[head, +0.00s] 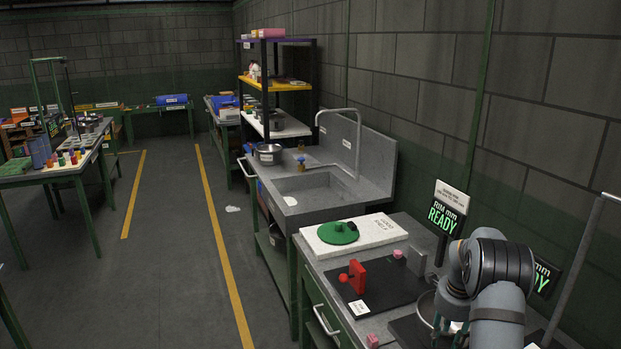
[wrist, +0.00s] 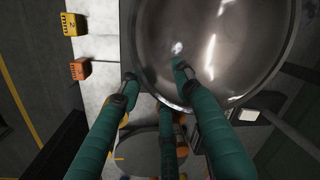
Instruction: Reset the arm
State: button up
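My gripper (wrist: 154,72) has teal fingers that show in the wrist view, spread apart, over the near rim of a shiny metal pot (wrist: 215,45). The right fingertip overlaps the inside of the pot and the left fingertip is by its outer left edge; I cannot tell whether they touch it. In the head view my gripper (head: 448,328) is low at the right, pointing down at the bench, with teal fingers partly hidden by my arm. The pot's rim (head: 423,312) shows beside them, mostly hidden.
A red block with a knob (head: 358,274) stands on a black mat (head: 392,285). A green disc (head: 338,233) lies on a white board (head: 376,230). A READY sign (head: 444,216) stands close to my arm. The sink (head: 318,188) and its faucet are farther back.

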jog(key=shift+r, duration=0.75)
